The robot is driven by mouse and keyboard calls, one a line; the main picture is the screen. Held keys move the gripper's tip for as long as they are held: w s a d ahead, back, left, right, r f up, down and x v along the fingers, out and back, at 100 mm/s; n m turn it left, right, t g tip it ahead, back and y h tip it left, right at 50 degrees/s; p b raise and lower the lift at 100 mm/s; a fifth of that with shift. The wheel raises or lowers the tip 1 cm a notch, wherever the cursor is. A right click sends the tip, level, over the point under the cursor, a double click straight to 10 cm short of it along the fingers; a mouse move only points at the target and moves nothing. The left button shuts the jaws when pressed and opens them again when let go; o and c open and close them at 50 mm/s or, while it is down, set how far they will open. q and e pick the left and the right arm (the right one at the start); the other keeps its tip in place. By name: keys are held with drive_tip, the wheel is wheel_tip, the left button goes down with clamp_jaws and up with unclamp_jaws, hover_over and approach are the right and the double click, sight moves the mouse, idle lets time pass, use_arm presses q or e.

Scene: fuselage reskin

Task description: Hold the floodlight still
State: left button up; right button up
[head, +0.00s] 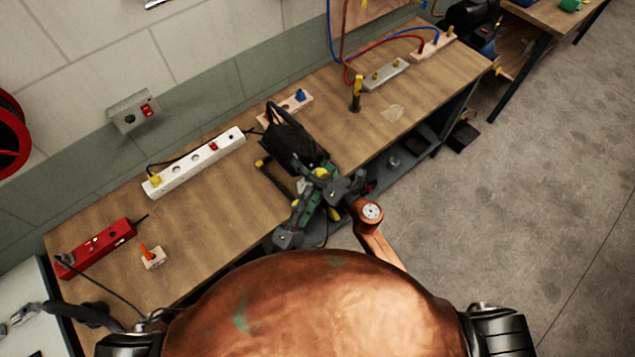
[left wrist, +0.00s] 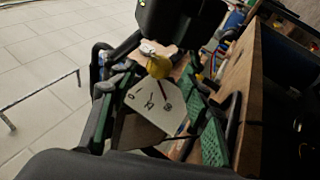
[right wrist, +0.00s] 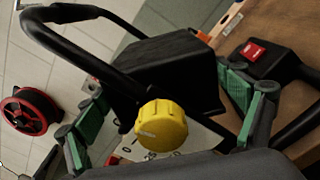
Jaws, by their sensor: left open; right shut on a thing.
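The floodlight (head: 294,142), a black box with a black handle, stands at the front edge of the workbench. Its housing fills the top of the right wrist view (right wrist: 168,72), with a yellow knob (right wrist: 161,125) above a numbered dial. My right gripper (head: 328,180) is shut on the floodlight, its green-padded fingers either side of the housing. My left gripper (head: 298,208) is open just below it. In the left wrist view its fingers stand apart either side of the yellow knob (left wrist: 158,66) and dial plate (left wrist: 158,97). I cannot tell whether they touch. Both grippers partly hide the floodlight's lower part.
On the workbench (head: 215,222) are a white power strip (head: 195,165), a red power strip (head: 97,247), a small orange-switched block (head: 152,257) and a yellow-handled tool (head: 357,93). A red cable reel (head: 10,140) hangs on the wall.

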sight(323, 178)
use_arm(q)
drive_tip(key=shift+m+g+y, duration=0.3)
drive_tip(key=shift+m+g, duration=0.1)
drive_tip(key=shift+g, duration=0.3)
drive_tip(key=shift+a+r+v, duration=0.1)
drive_tip(key=shift+r+v, duration=0.1)
drive_tip(key=shift+v, duration=0.95)
drive_tip(key=shift+a+r+v, duration=0.15)
drive_tip(key=shift+r+v, duration=0.05)
drive_tip(key=shift+v, duration=0.95)
wheel_tip(323, 178, down, 5)
drive_tip(key=w+d+n+t+y, duration=0.2)
drive_tip(key=d+n+t, duration=0.1)
drive_tip(key=n+t, duration=0.1)
drive_tip(key=w+d+r+t, duration=0.1)
drive_tip(key=w+r, duration=0.1)
drive_tip(key=r, duration=0.1)
drive_tip(key=w+d+r+t, duration=0.1)
drive_tip(key=w+r, duration=0.1)
drive_tip(key=w+d+r+n, duration=0.1)
drive_tip(key=w+d+r, duration=0.1)
drive_tip(key=w+r, duration=0.1)
drive_tip(key=shift+d+r+t+h, duration=0.1)
drive_tip(key=shift+r+t+h, duration=0.25)
drive_tip(key=shift+t+h, duration=0.05)
drive_tip(key=shift+c, duration=0.2)
